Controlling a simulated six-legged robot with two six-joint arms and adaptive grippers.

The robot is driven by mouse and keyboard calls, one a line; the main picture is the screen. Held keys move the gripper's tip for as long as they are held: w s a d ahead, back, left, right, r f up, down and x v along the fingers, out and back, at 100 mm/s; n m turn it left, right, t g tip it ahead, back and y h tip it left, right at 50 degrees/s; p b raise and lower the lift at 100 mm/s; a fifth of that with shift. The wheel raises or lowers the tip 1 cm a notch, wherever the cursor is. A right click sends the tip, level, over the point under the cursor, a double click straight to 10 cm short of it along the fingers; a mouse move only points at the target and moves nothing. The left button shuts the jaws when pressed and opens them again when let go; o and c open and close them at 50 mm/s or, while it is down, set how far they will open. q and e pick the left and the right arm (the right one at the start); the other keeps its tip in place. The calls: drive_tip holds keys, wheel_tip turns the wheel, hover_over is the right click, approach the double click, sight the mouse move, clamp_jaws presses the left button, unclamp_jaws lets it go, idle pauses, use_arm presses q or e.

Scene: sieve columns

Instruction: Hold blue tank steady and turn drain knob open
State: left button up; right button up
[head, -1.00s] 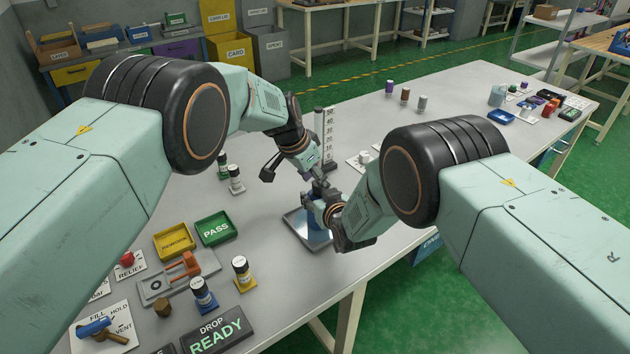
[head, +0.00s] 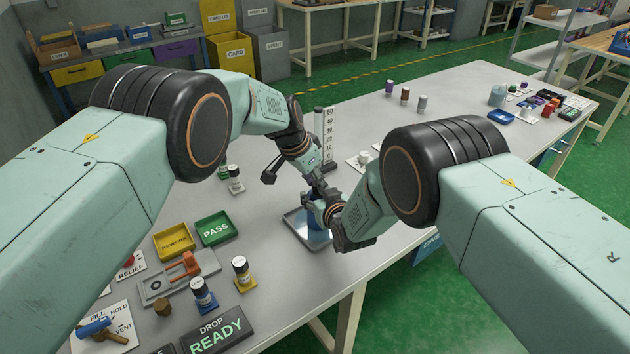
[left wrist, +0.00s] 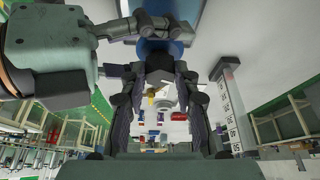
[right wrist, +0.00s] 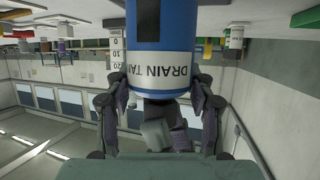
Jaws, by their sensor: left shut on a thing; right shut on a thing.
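The blue tank (head: 318,236) stands upright in a shallow metal tray (head: 296,222) near the table's front edge, mostly hidden by my grippers. In the right wrist view the tank (right wrist: 178,24) appears upside down, with a white DRAIN label. My right gripper (head: 321,210) is shut on the tank, one finger on each side near its top end. My left gripper (head: 318,185) comes from above and is shut at the dark drain knob (right wrist: 163,112) on the tank's top. The knob's turn angle cannot be made out.
A numbered scale column (head: 328,135) stands just behind the tank. Green PASS (head: 214,230) and yellow REWORK (head: 174,241) trays, small bottles and a DROP READY block (head: 218,332) lie at left.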

use_arm(q)
clamp_jaws()
use_arm(e)
drive_tip(key=shift+f, duration=0.1)
use_arm(q)
drive_tip(key=shift+s+d+n+t+y, duration=0.15)
drive_tip(key=shift+n+y, duration=0.1)
drive_tip(key=shift+n, duration=0.55)
drive_tip(key=shift+d+n+t+y, duration=0.15)
drive_tip(key=shift+n+y, duration=0.1)
drive_tip(key=shift+n, duration=0.55)
drive_tip(key=shift+a, duration=0.1)
drive_tip(key=o, duration=1)
unclamp_jaws()
drive_tip(key=v, duration=1.2)
drive_tip(key=shift+s, duration=0.15)
